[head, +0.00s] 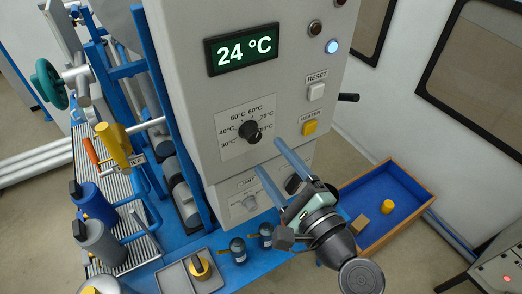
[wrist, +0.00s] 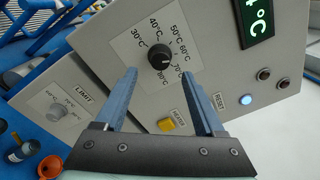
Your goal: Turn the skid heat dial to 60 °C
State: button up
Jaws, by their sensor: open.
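The heat dial (head: 250,131) is a round black knob on a white scale plate on the front of the grey cabinet. Its scale runs from 30°C past 60°C. The dial also shows in the wrist view (wrist: 161,57); I cannot tell for sure where its mark points. The green display (head: 241,49) above it reads 24 °C. My gripper (head: 269,156) is open, its two blue fingers pointing at the panel just below and right of the dial in the head view. In the wrist view the dial shows beyond and between the fingertips (wrist: 158,74), and nothing is held.
Right of the dial are a yellow HEATER button (head: 310,128) and a white RESET button (head: 316,92). A black handle (head: 348,97) sticks out at the cabinet's right side. A LIMIT dial (head: 249,202) sits below. A blue-lined tray (head: 357,185) is at lower right.

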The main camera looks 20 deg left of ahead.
jog(key=b+v, duration=0.1)
jog(key=v, duration=0.5)
jog(key=shift+s+b, duration=0.15)
jog(key=shift+b, duration=0.15)
